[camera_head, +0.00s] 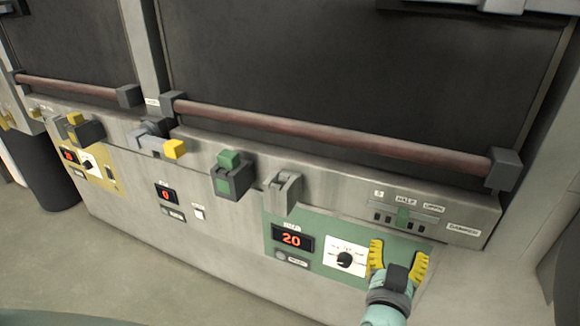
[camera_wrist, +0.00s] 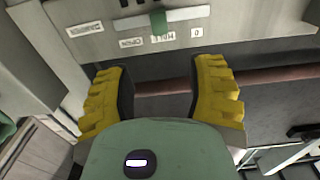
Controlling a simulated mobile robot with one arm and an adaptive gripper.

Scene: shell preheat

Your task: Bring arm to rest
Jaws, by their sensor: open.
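My gripper (camera_head: 397,262) has two yellow ridged fingers spread apart with nothing between them. It is at the lower right of the head view, in front of the green control panel (camera_head: 330,279) and right of the white dial plate (camera_head: 345,257). In the wrist view my gripper (camera_wrist: 162,85) also shows open and empty. The damper slider's green handle (camera_head: 403,216) lies above the fingers, apart from them; the wrist view shows this handle (camera_wrist: 158,20) beyond the fingertips. The red display (camera_head: 291,239) reads 20.
A long reddish-brown rail (camera_head: 330,134) runs across the front. A green block latch (camera_head: 231,176), a grey latch (camera_head: 283,190) and a yellow-tipped lever (camera_head: 174,149) stick out below it. A yellow panel (camera_head: 92,165) is at left. Open floor (camera_head: 150,270) lies at lower left.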

